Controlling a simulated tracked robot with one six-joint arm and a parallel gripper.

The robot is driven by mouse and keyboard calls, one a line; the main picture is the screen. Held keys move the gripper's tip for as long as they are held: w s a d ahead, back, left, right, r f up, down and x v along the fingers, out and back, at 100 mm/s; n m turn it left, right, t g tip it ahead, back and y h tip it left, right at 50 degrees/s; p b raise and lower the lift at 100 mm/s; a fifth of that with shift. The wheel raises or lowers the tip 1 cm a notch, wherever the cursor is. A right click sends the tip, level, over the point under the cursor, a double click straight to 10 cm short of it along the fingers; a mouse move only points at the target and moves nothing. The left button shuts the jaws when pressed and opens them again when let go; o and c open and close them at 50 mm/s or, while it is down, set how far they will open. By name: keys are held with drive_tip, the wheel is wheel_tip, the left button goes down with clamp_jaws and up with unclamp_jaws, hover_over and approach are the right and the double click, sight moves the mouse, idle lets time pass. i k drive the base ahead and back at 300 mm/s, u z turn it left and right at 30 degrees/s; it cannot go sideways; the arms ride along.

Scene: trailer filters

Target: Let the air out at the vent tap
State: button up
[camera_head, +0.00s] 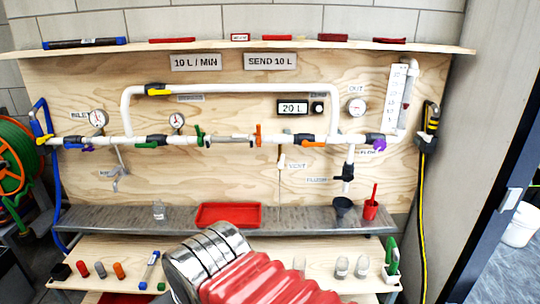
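The vent tap (281,160) is a small fitting with a yellowish part, hanging under the white main pipe (232,140) near the middle of the plywood board. A "VENT" label (297,166) is beside it. The tap is too small to tell whether it is open or closed. A red ribbed sleeve with shiny metal bands, which looks like part of my arm, rises at the bottom centre, well below the tap. My gripper's fingers do not show.
A steel shelf (130,217) under the pipes holds a red tray (228,214), a dark funnel (344,207) and a red cup (371,209). Several coloured valve handles, gauges and a "20 L" display (293,108) crowd the board. A lower wooden shelf (110,248) carries small parts and bottles.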

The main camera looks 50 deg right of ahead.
sight(280, 164)
drive_tip(key=z, duration=0.1)
drive_tip(key=i, duration=0.9)
drive_tip(key=z, duration=0.45)
